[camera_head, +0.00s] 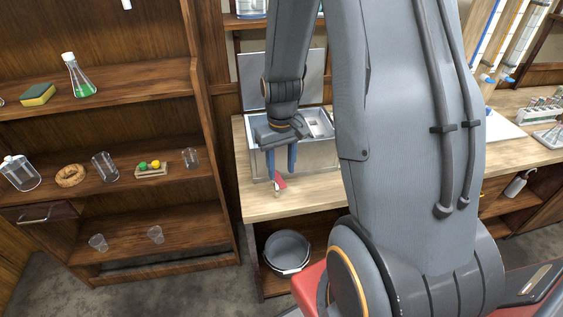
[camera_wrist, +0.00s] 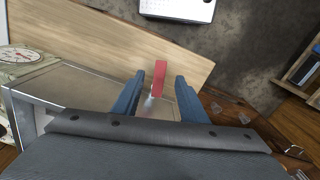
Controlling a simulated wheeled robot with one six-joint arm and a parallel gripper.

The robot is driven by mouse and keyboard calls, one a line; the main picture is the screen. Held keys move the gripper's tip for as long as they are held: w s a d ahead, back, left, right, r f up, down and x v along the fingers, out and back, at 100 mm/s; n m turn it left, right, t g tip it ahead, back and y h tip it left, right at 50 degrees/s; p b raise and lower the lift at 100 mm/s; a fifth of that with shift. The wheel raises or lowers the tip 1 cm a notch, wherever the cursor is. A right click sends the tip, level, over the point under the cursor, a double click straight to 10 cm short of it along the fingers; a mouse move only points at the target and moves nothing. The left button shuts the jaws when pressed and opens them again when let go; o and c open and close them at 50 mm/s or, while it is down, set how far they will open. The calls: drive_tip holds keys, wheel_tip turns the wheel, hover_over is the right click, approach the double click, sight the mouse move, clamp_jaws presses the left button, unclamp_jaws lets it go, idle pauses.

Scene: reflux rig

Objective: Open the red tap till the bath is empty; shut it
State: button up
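The bath (camera_head: 322,157) is a grey metal box on the wooden bench, with its lid (camera_head: 325,80) standing open behind it. The red tap (camera_head: 281,182) is on its front, low down near the bench's front edge. My gripper (camera_head: 281,172) points down just above the tap, its two blue fingers apart. In the wrist view the red tap handle (camera_wrist: 159,78) shows between the fingertips (camera_wrist: 158,80), with gaps on both sides. The bath wall (camera_wrist: 75,88) is to the left there. The water level is hidden, and I see no stream at the tap.
A grey bucket (camera_head: 287,247) stands on the low shelf below the bench front (camera_head: 290,203). A wooden shelf unit (camera_head: 130,185) with glassware stands at left. A dial scale (camera_wrist: 14,56) is at the wrist view's left edge. The bench front beside the tap is clear.

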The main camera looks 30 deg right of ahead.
sight(281, 183)
wheel_tip(281, 183, down, 7)
drive_tip(key=shift+r+b, duration=0.1)
drive_tip(key=shift+b, duration=0.95)
drive_tip(key=shift+r, duration=0.15)
clamp_jaws()
